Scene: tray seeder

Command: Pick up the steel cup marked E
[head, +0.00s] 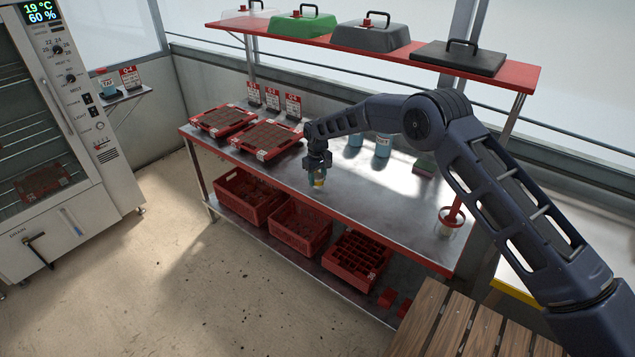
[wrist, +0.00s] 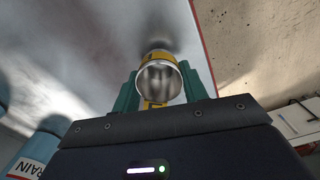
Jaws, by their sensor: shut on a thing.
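The steel cup (wrist: 158,78) shows in the wrist view with its open mouth towards the camera and a yellow band round it. I cannot read a letter on it clearly. My gripper (wrist: 160,88) has its green fingers on either side of the cup, shut on it. In the head view my gripper (head: 318,176) points down over the front part of the steel bench, with the cup (head: 319,184) small and partly hidden below it. I cannot tell whether the cup touches the bench.
Two red seed trays (head: 222,119) (head: 268,139) lie on the bench (head: 345,190) to the left. Blue containers (head: 382,148) stand behind my gripper. A red-handled tool in a pot (head: 449,221) stands at right. Red crates (head: 300,229) sit below. A shelf (head: 490,72) overhangs the back.

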